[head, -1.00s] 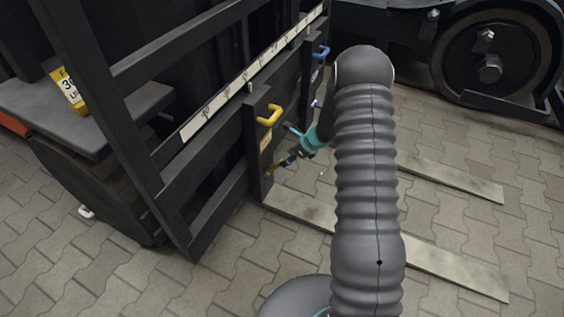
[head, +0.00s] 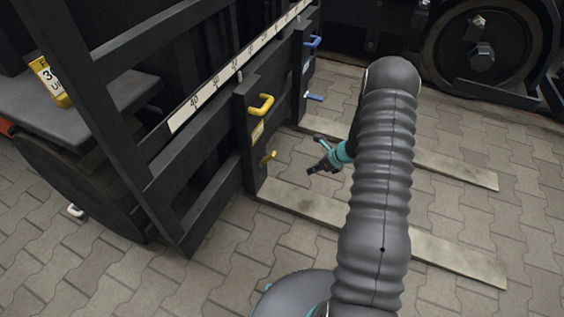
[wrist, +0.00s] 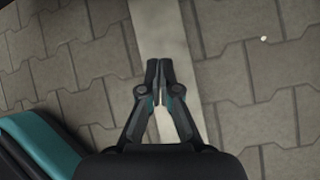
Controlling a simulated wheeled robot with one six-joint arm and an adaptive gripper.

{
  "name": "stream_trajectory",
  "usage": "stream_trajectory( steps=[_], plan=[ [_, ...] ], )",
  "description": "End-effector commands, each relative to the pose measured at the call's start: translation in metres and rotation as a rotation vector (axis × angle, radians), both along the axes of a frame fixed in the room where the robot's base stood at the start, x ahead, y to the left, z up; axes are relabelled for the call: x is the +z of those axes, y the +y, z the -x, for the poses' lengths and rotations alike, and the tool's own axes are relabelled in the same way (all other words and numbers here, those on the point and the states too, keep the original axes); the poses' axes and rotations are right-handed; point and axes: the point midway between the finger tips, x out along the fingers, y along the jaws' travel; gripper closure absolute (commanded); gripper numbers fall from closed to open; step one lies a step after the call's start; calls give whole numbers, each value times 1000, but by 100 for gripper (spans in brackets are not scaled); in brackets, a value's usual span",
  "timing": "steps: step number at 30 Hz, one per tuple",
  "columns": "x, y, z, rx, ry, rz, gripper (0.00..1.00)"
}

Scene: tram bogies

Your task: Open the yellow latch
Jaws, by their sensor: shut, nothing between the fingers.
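The yellow latch (head: 268,157) is a small lever low on the dark upright post (head: 256,130) of the forklift carriage. A yellow handle (head: 262,104) sticks out above it, with a yellow label between the two. My gripper (head: 310,171) is to the right of the latch and apart from it, in front of the post. In the wrist view my gripper (wrist: 159,64) has its fingertips together with nothing between them. The latch does not show in the wrist view.
A blue handle (head: 313,41) and a blue lever (head: 314,97) sit on the farther post. Pale fork tines (head: 300,206) lie low over the paving, one also under my gripper in the wrist view (wrist: 158,30). A dark wheel (head: 478,58) stands at the back right.

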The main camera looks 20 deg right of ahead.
Motion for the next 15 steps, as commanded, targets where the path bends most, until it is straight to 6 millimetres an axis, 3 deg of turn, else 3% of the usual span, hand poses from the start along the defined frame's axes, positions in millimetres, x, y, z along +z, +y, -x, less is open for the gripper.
stream_trajectory(
  steps=[1,3,6,9,15],
  plan=[
    [-26,-9,14,-26,4,-62,100],
    [-44,-15,27,-40,-27,-157,100],
    [-52,-15,37,-36,-123,-278,100],
    [-44,-11,37,-12,-265,-374,100],
    [3,-1,22,77,-558,-449,100]
  ],
)
